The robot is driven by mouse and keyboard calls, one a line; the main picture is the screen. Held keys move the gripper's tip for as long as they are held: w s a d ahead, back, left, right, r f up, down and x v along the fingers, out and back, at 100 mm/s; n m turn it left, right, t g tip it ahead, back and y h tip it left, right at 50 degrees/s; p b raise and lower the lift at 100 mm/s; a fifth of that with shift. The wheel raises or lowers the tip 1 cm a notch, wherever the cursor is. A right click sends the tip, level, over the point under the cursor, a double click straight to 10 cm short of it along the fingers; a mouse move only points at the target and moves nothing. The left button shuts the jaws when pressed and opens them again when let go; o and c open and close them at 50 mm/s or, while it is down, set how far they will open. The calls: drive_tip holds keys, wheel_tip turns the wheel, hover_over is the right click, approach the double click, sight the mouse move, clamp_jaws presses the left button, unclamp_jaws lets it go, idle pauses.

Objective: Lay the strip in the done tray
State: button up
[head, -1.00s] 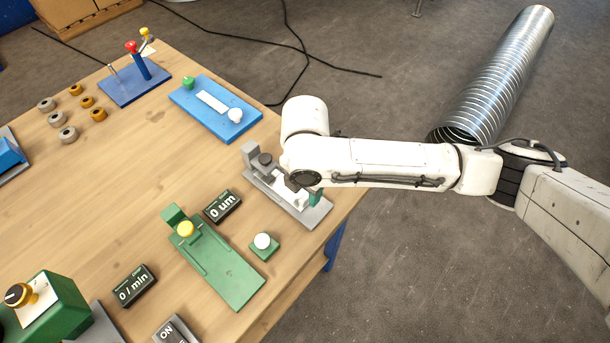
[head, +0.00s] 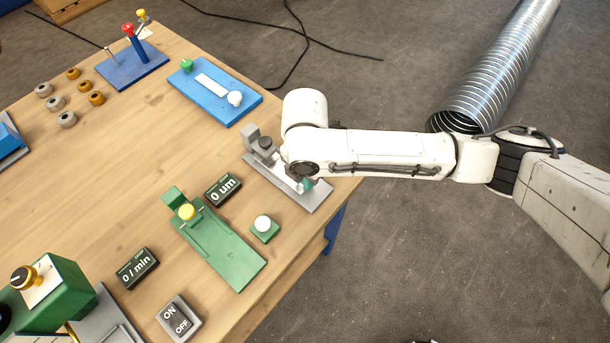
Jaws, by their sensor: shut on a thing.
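My gripper (head: 306,185) points down over a grey fixture (head: 315,197) at the table's right edge. My white wrist hides most of it, and only a small teal piece shows below. A pale strip (head: 283,177) shows along the fixture, running under the wrist. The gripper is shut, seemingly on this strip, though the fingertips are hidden. A blue board (head: 238,113) behind the fixture carries a white rectangle, a green knob and a white knob. I cannot tell which thing is the done tray.
A "0 um" display (head: 223,189), a green board (head: 235,266) with a yellow knob, and a white button (head: 263,223) stand in front of the fixture. Several rings lie at the far left. A post stand (head: 133,72) is at the back. The table's middle is clear.

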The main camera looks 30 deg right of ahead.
clamp_jaws()
drive_tip(key=shift+o, duration=0.7)
unclamp_jaws()
clamp_jaws()
drive_tip(key=shift+s+d+r+p, duration=0.1)
drive_tip(key=shift+s+d+p, duration=0.15)
drive_tip(key=shift+s, duration=0.6)
drive_tip(key=shift+s+d+r+p, duration=0.15)
drive_tip(key=shift+s+d, duration=0.15)
drive_tip(key=shift+s, duration=0.6)
drive_tip(key=shift+s+d+f+p, duration=0.1)
drive_tip(key=shift+s+d+p, duration=0.15)
drive_tip(key=shift+s, duration=0.6)
drive_tip(key=shift+r, duration=0.1)
wheel_tip(320, 180, up, 5)
drive_tip(key=p, duration=0.4)
drive_tip(key=shift+r, duration=0.95)
drive_tip(key=shift+s, duration=0.1)
